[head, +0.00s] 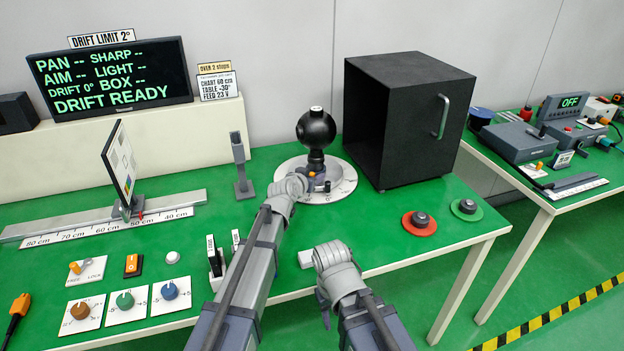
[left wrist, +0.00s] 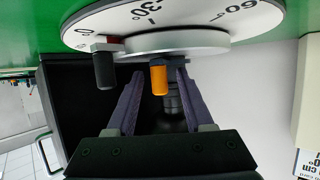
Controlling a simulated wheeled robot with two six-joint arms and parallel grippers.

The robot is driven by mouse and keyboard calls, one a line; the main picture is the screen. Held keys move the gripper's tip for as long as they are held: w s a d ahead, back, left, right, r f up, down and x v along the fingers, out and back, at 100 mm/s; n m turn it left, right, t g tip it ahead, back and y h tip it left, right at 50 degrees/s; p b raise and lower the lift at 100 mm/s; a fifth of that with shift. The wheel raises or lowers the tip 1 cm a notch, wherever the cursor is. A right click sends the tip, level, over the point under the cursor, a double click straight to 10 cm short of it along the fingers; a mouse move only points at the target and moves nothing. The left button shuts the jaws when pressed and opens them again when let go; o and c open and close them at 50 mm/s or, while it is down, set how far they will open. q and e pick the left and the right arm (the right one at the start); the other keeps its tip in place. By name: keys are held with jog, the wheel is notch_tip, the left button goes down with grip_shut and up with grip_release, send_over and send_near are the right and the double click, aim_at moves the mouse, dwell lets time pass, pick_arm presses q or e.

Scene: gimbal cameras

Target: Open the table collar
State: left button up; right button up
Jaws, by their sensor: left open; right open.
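The rotary table (head: 342,189) is a white graduated disc at the back middle of the bench, with a black ball-shaped unit (head: 316,130) standing on it. Its collar, at the base of that unit, has an orange lever (left wrist: 159,80). My left gripper (head: 312,182) is at the collar. In the left wrist view, which is upside down, its open fingers (left wrist: 160,76) stand on either side of the orange lever, with gaps visible. A black knob (left wrist: 104,68) is just left of the fingers there. My right gripper (head: 323,302) is open and empty by the front edge.
A black box with a handle (head: 397,120) stands right of the rotary table. A grey post (head: 241,164) and a chart on a rail (head: 123,168) are to the left. The display (head: 110,79) reads DRIFT READY.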

pick_arm(q)
grip_shut()
dwell(0.3)
dwell(1.1)
